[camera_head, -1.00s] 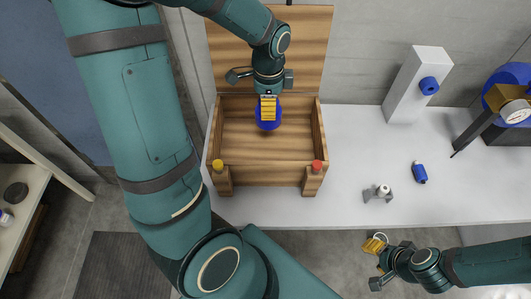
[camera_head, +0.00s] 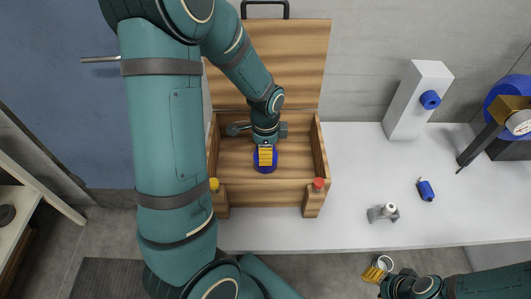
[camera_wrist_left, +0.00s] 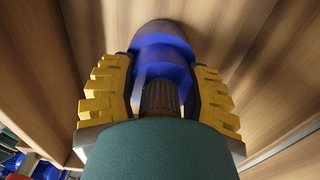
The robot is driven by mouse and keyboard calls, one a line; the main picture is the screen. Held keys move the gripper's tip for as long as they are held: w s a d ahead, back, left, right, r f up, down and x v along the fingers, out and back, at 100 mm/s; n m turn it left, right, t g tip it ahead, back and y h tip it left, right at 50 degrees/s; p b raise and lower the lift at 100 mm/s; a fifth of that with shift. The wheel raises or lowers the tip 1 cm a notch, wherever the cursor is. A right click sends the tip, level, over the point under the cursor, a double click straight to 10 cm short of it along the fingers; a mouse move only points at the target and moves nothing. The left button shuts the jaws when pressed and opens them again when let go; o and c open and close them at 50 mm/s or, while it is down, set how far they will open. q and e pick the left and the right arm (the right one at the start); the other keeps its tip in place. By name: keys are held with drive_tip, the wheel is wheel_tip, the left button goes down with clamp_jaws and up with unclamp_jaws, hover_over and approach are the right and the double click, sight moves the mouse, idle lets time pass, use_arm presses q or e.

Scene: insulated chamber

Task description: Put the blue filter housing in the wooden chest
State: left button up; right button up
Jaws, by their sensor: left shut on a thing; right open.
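The open wooden chest (camera_head: 265,197) stands on the white counter with its lid raised at the back. My left gripper (camera_head: 265,154) reaches down into the chest and is shut on the blue filter housing (camera_head: 265,165). In the left wrist view, the blue filter housing (camera_wrist_left: 165,48) sits between the yellow fingers of my left gripper (camera_wrist_left: 163,75), with wooden walls around it. I cannot tell whether the housing touches the chest floor. My right gripper (camera_head: 378,270) is open, low in front of the counter.
The chest's front posts carry a yellow knob (camera_head: 214,184) and a red knob (camera_head: 318,184).

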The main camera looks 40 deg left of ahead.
use_arm(q)
drive_tip(key=shift+f, duration=0.25)
drive_tip(key=shift+f, duration=0.1)
drive_tip(key=shift+f, duration=0.1)
drive_tip(key=o, duration=1.2)
drive_tip(key=shift+r, duration=0.35)
wheel_tip(320, 180, up, 12)
drive_tip(key=p, duration=0.3)
drive_tip(key=shift+f, duration=0.15)
